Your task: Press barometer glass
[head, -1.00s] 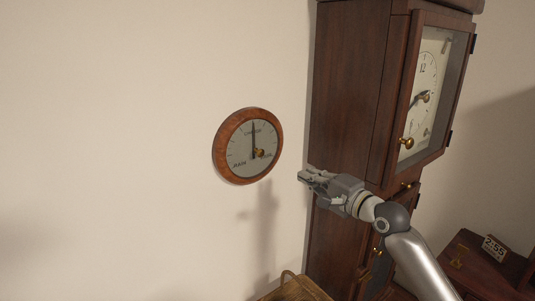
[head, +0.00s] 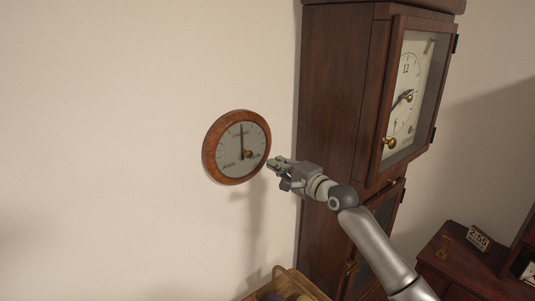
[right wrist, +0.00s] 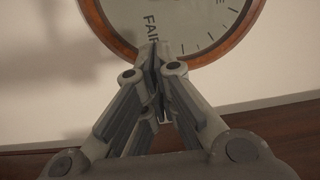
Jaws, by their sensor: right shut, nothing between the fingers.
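The barometer (head: 210,160) is a round dial with a reddish wooden rim, hung on the wall left of the tall clock. Its pale glass-covered face (head: 229,145) carries a dark hand and a small brass knob (head: 248,154). My right gripper (head: 270,164) is shut and empty, its tips close to the barometer's right rim in the head view. In the right wrist view its fingertips (right wrist: 156,48) overlap the lower edge of the barometer face (right wrist: 195,22), by the word FAIR. I cannot tell whether they touch it. My left gripper is not in view.
A tall dark wooden clock (head: 335,110) stands right of the barometer, close beside my right arm. A basket (head: 285,281) sits below, and a dark cabinet (head: 470,262) with a small 2:55 sign (head: 479,238) is at lower right. The wall to the left is bare.

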